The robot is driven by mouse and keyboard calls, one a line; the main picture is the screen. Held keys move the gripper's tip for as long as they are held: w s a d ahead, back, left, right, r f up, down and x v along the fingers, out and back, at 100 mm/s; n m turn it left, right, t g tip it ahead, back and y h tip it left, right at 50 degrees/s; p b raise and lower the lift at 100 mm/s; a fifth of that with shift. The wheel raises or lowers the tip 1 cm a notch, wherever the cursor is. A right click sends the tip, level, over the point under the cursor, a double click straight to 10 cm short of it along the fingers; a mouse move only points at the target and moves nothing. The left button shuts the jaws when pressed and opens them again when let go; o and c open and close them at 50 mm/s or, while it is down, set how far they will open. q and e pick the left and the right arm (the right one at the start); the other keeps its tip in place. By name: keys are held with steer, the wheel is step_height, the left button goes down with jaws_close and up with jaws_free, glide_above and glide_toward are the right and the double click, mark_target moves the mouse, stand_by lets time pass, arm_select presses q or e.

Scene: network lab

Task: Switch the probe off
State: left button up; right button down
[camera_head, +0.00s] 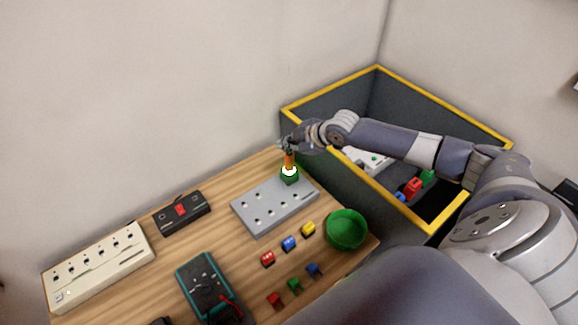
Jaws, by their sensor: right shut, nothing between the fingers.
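What looks like the probe is a small orange stick (290,159) at the back right of the table. It stands upright with a bright white glow at its lower end. A green block (290,179) is right under the glow, at the far corner of a grey panel. My right gripper (284,144) is shut and empty, close to the top of the orange stick. Whether the fingers touch it is too small to tell. My left gripper is not in view.
The grey panel (262,209) has several studs. A black box with a red switch (180,210), a white strip (99,261), a teal-edged meter (196,271), a green bowl (347,230) and several coloured plugs lie around. A yellow-rimmed bin (440,226) stands beyond the table, under my right arm.

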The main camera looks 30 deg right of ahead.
mark_target(288, 156)
steer(key=shift+f, duration=0.1)
stand_by(0.4)
steer(key=shift+f, duration=0.35)
steer(key=shift+f, duration=0.15)
stand_by(0.4)
steer(key=shift+r+p, duration=0.4)
steer(key=shift+r, duration=0.25)
step_height(288, 156, up, 6)
steer(key=p, duration=0.5)
stand_by(0.4)
